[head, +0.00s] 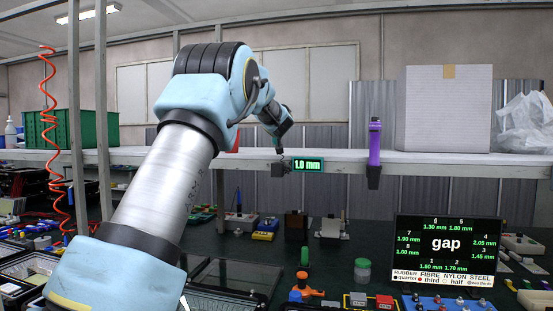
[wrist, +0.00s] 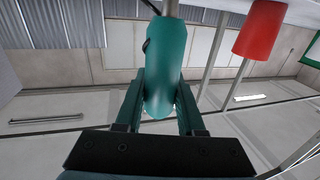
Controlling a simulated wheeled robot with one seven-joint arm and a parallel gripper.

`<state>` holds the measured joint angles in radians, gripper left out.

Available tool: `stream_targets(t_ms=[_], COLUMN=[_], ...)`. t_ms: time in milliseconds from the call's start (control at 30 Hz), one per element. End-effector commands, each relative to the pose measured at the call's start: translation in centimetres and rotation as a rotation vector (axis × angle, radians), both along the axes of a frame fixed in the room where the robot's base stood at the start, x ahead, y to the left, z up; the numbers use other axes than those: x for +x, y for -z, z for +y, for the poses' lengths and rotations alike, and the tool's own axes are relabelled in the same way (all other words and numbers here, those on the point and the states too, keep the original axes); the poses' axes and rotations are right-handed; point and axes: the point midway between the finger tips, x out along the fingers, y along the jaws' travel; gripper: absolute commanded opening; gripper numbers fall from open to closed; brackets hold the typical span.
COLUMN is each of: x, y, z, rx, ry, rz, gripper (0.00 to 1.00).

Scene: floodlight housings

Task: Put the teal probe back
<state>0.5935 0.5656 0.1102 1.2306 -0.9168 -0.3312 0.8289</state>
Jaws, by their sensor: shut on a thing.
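The teal probe (wrist: 166,65) stands between the two fingers of my gripper (wrist: 160,100) in the wrist view, and the fingers are shut on it. A thin dark cable shows at its far end. In the head view my gripper (head: 280,144) is at the front edge of the shelf, just above a small dark holder (head: 278,170) beside a green "1.0 mm" readout (head: 307,164). The probe is too small there to tell whether it touches the holder. A purple probe (head: 374,145) stands upright in another holder (head: 373,178) to the right.
A large white box (head: 447,108) and a plastic bag (head: 524,122) stand on the shelf (head: 340,158) at the right. A red object (wrist: 260,30) is near the probe in the wrist view. Below, the bench carries a gap screen (head: 446,250), tools and trays.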

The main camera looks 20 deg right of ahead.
Motion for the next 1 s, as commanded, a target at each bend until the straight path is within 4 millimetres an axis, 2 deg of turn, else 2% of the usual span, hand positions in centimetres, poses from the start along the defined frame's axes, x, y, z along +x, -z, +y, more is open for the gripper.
stream_targets(t_ms=[33, 167, 500, 733, 767, 1000], x=[0.1, 0.0, 0.0, 0.0, 0.0, 0.0], y=[1.1, 2.1, 6.3, 6.7, 6.7, 6.7], z=[0.1, 0.0, 0.0, 0.0, 0.0, 0.0], rx=[0.001, -0.001, 0.0, 0.0, 0.0, 0.0], ry=[-0.002, 0.0, -0.001, 0.0, 0.0, 0.0], rz=[0.002, 0.0, 0.001, -0.001, 0.0, 0.0], gripper=[0.0, 0.0, 0.0, 0.0, 0.39, 0.66])
